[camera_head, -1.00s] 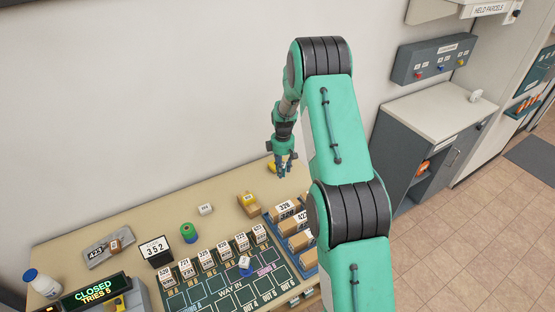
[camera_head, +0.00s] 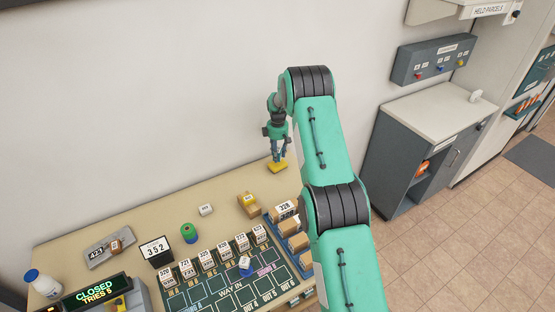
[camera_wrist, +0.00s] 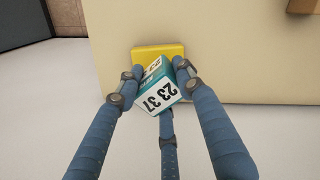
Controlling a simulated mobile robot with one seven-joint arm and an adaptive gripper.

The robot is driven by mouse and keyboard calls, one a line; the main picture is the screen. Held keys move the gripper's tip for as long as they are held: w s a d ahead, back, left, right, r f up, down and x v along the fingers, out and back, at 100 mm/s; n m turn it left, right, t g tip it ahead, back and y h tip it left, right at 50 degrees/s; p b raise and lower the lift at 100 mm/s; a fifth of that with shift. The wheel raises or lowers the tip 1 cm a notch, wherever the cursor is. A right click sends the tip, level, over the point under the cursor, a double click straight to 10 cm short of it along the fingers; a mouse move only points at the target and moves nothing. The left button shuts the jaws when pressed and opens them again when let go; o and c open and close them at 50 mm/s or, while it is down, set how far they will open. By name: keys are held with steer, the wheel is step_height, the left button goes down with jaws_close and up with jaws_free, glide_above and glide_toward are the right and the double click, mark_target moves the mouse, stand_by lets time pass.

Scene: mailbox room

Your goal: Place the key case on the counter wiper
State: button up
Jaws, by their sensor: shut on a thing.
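The yellow block, apparently the counter wiper (camera_head: 278,167), lies near the back right end of the counter, directly below my fingers. In the wrist view the yellow wiper (camera_wrist: 146,55) shows just beyond the case, partly covered by it. I cannot tell whether the case touches the wiper.
The wooden counter (camera_head: 165,212) is clear around the wiper. A yellow-topped parcel (camera_head: 249,205) and a blue tray of boxes (camera_head: 270,220) stand nearer. The wall is close behind.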

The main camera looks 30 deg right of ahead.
steer(key=shift+w+d+r, duration=0.1)
steer(key=shift+w, duration=0.1)
steer(key=shift+f, duration=1.8)
steer(key=shift+f, duration=0.15)
steer(key=o, duration=1.2)
steer(key=shift+o, duration=0.2)
steer(key=shift+r, duration=0.2)
step_height(320, 180, up, 12)
steer(key=shift+f, duration=0.1)
